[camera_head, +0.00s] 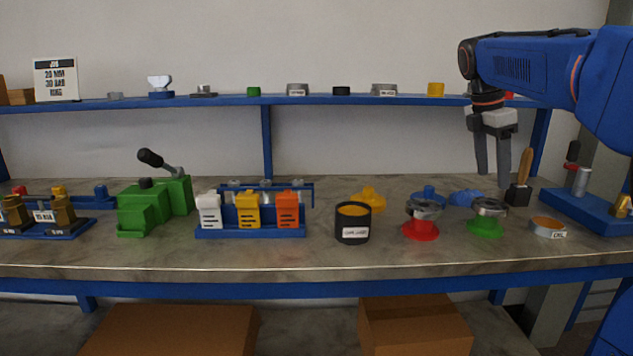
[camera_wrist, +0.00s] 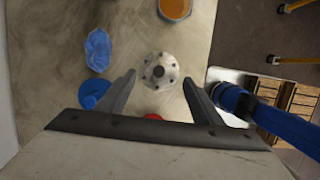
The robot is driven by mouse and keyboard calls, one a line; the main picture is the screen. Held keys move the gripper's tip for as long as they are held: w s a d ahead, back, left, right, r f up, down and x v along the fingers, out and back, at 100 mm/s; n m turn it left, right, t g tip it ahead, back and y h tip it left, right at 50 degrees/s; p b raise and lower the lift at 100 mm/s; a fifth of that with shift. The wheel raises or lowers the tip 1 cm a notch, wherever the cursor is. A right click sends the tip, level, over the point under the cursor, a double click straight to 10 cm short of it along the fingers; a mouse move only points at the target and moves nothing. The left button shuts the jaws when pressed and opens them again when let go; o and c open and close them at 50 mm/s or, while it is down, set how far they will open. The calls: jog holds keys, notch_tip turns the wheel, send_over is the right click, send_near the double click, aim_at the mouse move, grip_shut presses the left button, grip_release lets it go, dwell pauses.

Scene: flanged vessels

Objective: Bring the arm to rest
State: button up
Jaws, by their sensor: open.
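My gripper (camera_head: 492,172) hangs from my blue arm at the right of the head view, fingers pointing down and apart with nothing between them. It is above the bench, behind the silver flanged vessel on a green base (camera_head: 487,215). In the wrist view my gripper (camera_wrist: 159,79) is open, and a round silver flange with bolt holes (camera_wrist: 160,70) shows below, between the fingertips in the picture.
Near the gripper are a brush (camera_head: 519,185), a blue cloth (camera_head: 465,198), a blue flanged piece (camera_head: 428,194) and an orange-topped tin (camera_head: 547,226). A black can (camera_head: 352,224) stands further left. The shelf (camera_head: 340,101) runs behind. The bench's front strip is clear.

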jog(key=s+a+f+m+t+y, duration=0.1)
jog(key=s+a+f+m, duration=0.3)
jog(key=s+f+m, duration=0.2)
jog(key=s+a+f+m+t+y, duration=0.1)
jog(key=s+a+f+m+t, duration=0.1)
jog(key=s+f+m, duration=0.4)
jog(key=s+a+f+m+t+y, duration=0.1)
jog(key=s+a+f+m, duration=0.4)
jog(key=s+f, duration=0.9)
jog(key=s+m, duration=0.1)
jog(key=s, duration=0.2)
jog(key=shift+s+a+t, duration=0.3)
jog(key=shift+a, duration=0.05)
